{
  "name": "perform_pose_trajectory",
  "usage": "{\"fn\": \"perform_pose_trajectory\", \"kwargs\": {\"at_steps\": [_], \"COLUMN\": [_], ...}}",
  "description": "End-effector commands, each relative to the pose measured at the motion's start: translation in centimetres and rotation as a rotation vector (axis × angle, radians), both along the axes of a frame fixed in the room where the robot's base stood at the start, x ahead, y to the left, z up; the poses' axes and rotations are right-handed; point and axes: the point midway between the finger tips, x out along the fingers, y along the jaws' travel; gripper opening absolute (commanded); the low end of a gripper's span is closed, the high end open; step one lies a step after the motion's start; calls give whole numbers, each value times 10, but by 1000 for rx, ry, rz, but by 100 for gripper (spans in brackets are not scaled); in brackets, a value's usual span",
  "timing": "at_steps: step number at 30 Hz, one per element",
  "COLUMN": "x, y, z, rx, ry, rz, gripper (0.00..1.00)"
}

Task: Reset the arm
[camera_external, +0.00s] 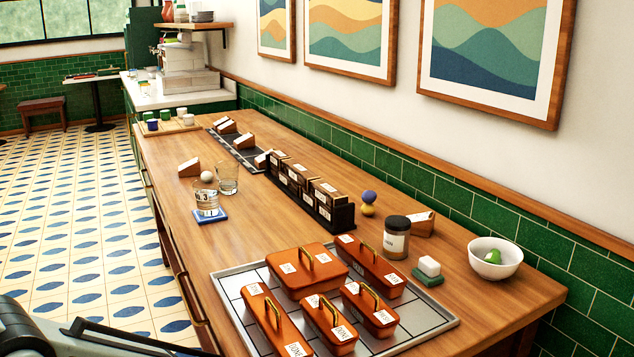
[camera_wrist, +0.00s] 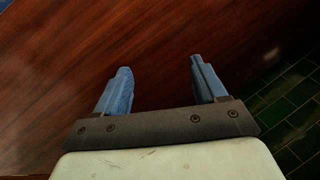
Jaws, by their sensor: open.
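My gripper (camera_wrist: 159,78) shows in the wrist view with its two blue fingers apart and nothing between them. It faces a dark reddish-brown wooden surface (camera_wrist: 60,60), with dark green tiles (camera_wrist: 290,115) at the lower right. In the external view only part of my arm shows at the bottom left corner, low beside the wooden counter (camera_external: 178,215). The fingertips cannot be made out there.
A metal tray (camera_external: 232,291) with several orange lidded boxes (camera_external: 305,262) sits at the counter's near end. A glass (camera_external: 207,198) on a blue coaster, a dark rack (camera_external: 340,217), a jar (camera_external: 396,240) and a white bowl (camera_external: 495,268) stand around. The tiled floor (camera_external: 70,230) left is clear.

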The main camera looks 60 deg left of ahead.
Motion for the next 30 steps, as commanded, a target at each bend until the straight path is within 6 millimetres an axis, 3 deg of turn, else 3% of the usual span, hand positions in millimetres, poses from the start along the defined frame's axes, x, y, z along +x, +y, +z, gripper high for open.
{"fn": "perform_pose_trajectory", "kwargs": {"at_steps": [1,8,14,18,21,26,30], "x": [-8,-56,-138,-201,-237,-274,-276], "y": [-18,-85,-155,-201,-226,-251,-253], "z": [1,3,21,44,60,81,83], "rx": [4,-13,-119,-206,-246,-278,-280], "ry": [39,237,461,624,728,840,849], "rz": [-36,-115,12,171,263,358,366], "gripper": [71,71,71,71,71,71,71]}}
